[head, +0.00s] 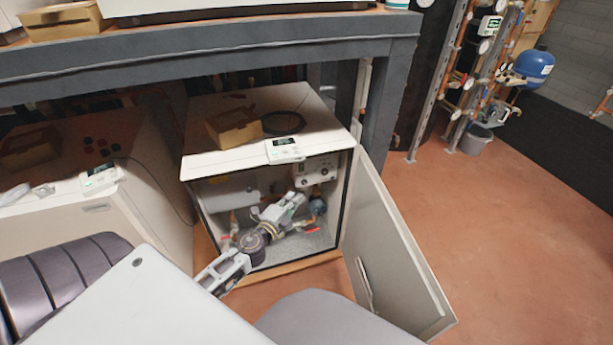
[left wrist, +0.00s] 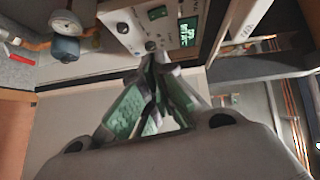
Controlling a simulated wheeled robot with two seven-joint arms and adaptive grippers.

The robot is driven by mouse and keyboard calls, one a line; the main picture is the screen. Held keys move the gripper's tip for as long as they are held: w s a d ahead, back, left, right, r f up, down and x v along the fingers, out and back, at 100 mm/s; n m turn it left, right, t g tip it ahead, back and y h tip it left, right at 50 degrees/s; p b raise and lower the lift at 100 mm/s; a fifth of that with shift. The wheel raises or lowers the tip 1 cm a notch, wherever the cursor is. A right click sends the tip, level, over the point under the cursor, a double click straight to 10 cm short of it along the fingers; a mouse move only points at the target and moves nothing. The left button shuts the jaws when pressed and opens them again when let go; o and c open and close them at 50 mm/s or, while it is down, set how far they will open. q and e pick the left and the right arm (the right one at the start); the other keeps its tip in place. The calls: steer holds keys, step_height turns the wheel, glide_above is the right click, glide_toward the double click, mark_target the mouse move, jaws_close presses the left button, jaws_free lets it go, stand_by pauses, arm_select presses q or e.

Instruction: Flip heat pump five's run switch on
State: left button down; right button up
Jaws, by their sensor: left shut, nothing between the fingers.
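A white heat pump cabinet (head: 265,155) stands under a workbench with its front door (head: 390,250) swung open to the right. I cannot read a number on it. Inside, at the upper right, is a small white control panel (head: 316,170); in the left wrist view the panel (left wrist: 140,22) shows dark knobs or switches and a lit green display (left wrist: 188,30). My left gripper (head: 298,198) reaches into the cabinet, shut and empty. In the left wrist view its fingertips (left wrist: 153,62) are close to a dark knob or switch; whether they touch is unclear. My right gripper is not in view.
Pipes with red-handled valves (head: 311,232) and a gauge (left wrist: 64,22) lie around the left gripper. A second heat pump (head: 90,180) stands at left. Floor at right is clear.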

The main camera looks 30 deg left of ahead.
arm_select(q)
steer(key=shift+w, duration=0.25)
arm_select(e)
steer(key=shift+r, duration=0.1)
arm_select(q)
glide_toward(301, 168)
steer(key=shift+w+d+f, duration=0.6)
steer(key=shift+w+d, duration=1.75)
steer(key=shift+d, duration=0.05)
steer(key=w+a, duration=0.2)
steer(key=shift+w+a+f, duration=0.15)
steer(key=shift+a+f, duration=0.1)
steer(key=shift+a, duration=0.1)
steer(key=shift+f+b, duration=0.1)
steer(key=shift+b, duration=0.25)
